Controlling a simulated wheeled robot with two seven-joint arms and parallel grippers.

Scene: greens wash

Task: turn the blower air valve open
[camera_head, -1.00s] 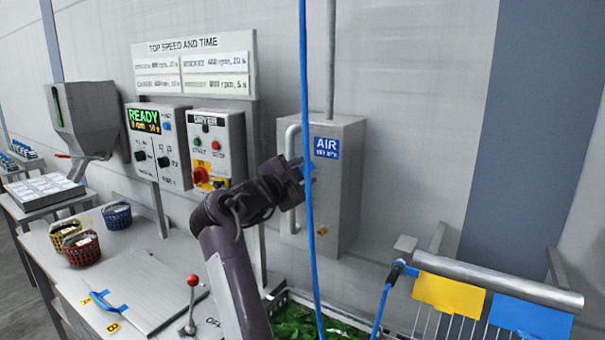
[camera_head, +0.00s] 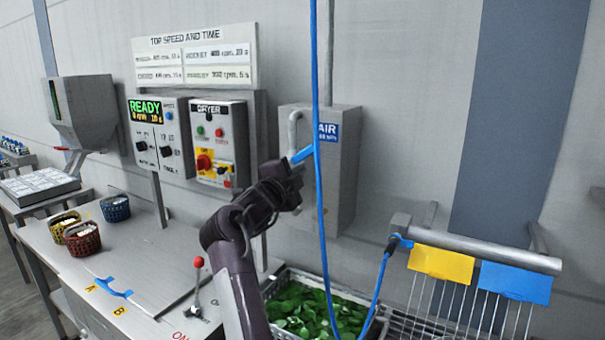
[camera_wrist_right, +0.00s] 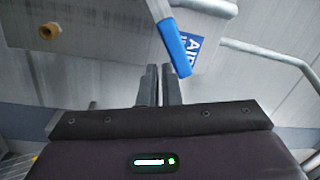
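The blue valve handle (camera_head: 302,155) sits at the front of the grey AIR box (camera_head: 345,180) on the wall and slants down to the left in the head view. In the right wrist view the blue handle (camera_wrist_right: 176,50) lies just beyond my fingertips, slightly right, with the AIR label behind it. My right gripper (camera_head: 297,170) is just below the handle. In the right wrist view its fingers (camera_wrist_right: 159,84) are together with only a thin slit and nothing between them. Whether they touch the handle I cannot tell. My left gripper is not in view.
A blue hose (camera_head: 322,220) hangs in front of the AIR box. The dryer panel (camera_head: 218,145) is to the left. A red-knobbed lever (camera_head: 198,263) stands on the bench, and a bin of greens (camera_head: 305,310) is below. A rail with yellow (camera_head: 441,263) and blue tags is at right.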

